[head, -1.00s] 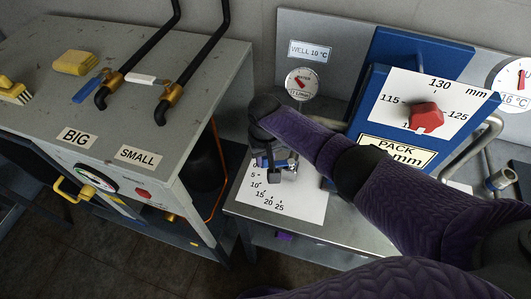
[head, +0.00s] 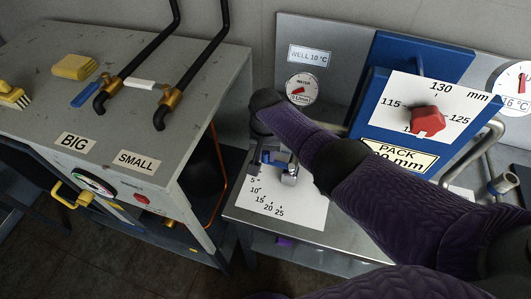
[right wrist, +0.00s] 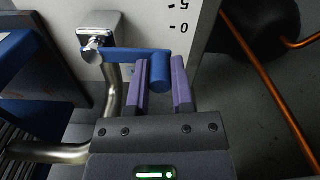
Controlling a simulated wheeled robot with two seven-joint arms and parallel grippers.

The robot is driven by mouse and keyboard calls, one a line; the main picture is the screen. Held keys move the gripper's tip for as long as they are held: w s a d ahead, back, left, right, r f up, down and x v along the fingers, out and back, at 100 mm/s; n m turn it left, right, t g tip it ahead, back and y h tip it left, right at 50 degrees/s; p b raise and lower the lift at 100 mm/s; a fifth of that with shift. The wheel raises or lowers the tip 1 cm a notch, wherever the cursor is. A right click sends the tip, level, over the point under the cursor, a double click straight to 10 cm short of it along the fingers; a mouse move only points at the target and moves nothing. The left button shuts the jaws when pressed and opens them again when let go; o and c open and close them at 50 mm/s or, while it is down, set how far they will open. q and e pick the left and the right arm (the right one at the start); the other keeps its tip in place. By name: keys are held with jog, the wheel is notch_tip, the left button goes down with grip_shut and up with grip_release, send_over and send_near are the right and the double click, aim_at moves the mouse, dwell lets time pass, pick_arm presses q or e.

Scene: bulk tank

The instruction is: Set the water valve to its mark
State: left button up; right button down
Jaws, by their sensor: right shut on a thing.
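The water valve (head: 290,175) is a chrome fitting with a blue lever (head: 274,158), standing at the back of a white scale card (head: 287,208). Numbers 5 to 25 show on the card; part of it is hidden by valve and arm. My right gripper (head: 258,155) reaches down at the lever's left end, partly hidden by its own wrist. In the right wrist view, the purple fingers (right wrist: 164,66) straddle the end knob of the blue lever (right wrist: 158,75), which runs left to the chrome valve (right wrist: 93,42). My left gripper does not show.
A round water gauge (head: 302,88) with a red needle is on the panel behind. A blue block with a red knob (head: 427,121) stands right. The grey cabinet (head: 190,75) with black pipes is left, across a gap.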

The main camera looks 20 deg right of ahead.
aim_at(266, 152)
jog(key=shift+w+r, duration=0.1)
jog(key=c, duration=0.5)
grip_release()
jog(key=shift+c, duration=0.2)
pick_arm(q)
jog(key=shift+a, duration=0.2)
pick_arm(e)
jog(key=shift+o, duration=0.3)
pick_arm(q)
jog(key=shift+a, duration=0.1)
pick_arm(e)
jog(key=shift+r+p, duration=0.3)
notch_tip(266, 152, up, 9)
jog(key=p, duration=0.4)
jog(key=shift+f+p, duration=0.1)
jog(key=shift+p, duration=0.3)
jog(key=shift+r, duration=0.2)
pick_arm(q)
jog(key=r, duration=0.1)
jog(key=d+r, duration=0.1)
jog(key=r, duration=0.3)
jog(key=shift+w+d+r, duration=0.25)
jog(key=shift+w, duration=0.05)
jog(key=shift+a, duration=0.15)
